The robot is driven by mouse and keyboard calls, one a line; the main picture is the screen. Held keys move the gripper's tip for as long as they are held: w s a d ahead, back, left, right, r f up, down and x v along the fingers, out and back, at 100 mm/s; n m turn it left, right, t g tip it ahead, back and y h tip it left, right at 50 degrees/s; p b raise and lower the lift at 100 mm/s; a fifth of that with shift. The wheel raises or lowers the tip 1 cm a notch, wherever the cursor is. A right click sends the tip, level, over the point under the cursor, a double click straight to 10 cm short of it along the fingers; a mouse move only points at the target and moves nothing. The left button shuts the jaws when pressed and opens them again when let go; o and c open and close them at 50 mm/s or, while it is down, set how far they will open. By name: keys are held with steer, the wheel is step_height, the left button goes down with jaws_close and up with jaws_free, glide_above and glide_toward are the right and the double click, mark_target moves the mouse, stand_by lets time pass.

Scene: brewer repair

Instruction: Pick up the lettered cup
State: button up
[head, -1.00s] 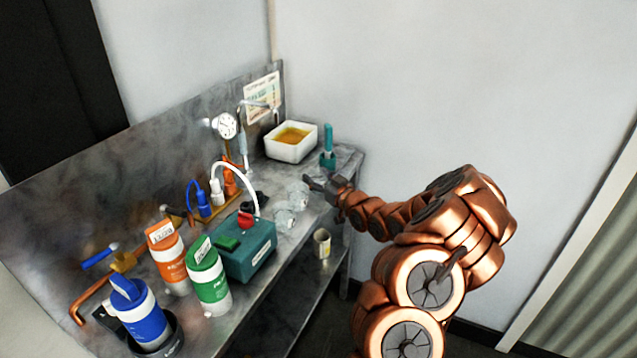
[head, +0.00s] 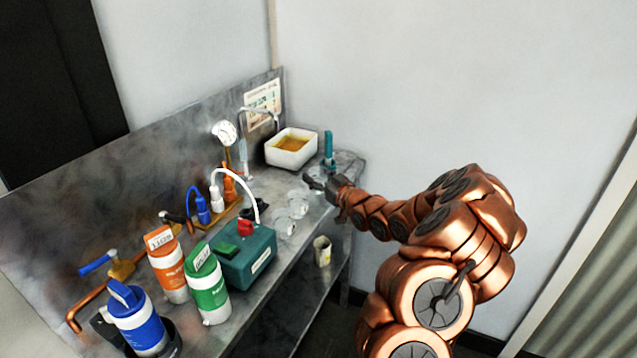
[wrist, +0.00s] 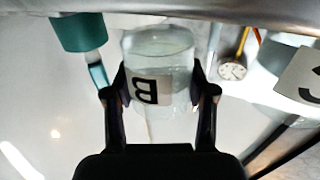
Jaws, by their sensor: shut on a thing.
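A clear cup with a white label lettered B (wrist: 152,90) sits between the two dark fingers of my gripper (wrist: 160,98) in the wrist view. The fingers are shut on its sides, and the letter appears turned over. In the head view my gripper (head: 318,184) is over the right end of the bench, beside clear cups (head: 297,205). The held cup is hard to make out there, and I cannot tell whether it is off the bench. Another lettered label (wrist: 302,75) shows at the right of the wrist view, partly cut off.
A teal tool (head: 328,148) and a white basin of amber liquid (head: 291,148) stand behind my gripper. A teal box (head: 247,258) and orange, green and blue canisters (head: 208,288) fill the near bench (head: 257,305). A small container (head: 322,250) sits on the lower shelf.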

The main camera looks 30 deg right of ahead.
steer(key=shift+r, duration=0.45)
steer(key=s+a+b, duration=0.5)
steer(key=s+b, duration=0.1)
steer(key=s, duration=0.6)
steer(key=shift+s+r, duration=0.35)
steer(key=shift+r, duration=0.1)
steer(key=shift+r+b, duration=0.1)
steer(key=shift+b, duration=0.25)
steer(key=b, duration=0.2)
steer(key=s+b, duration=0.1)
steer(key=b, duration=0.2)
steer(key=shift+a, duration=0.25)
steer(key=s+b, duration=0.1)
steer(key=b, duration=0.2)
steer(key=shift+a+r, duration=0.1)
steer(key=shift+a, duration=0.05)
steer(key=shift+s+r+b, duration=0.1)
steer(key=shift+r+b, duration=0.05)
steer(key=shift+b, duration=0.5)
stand_by(0.8)
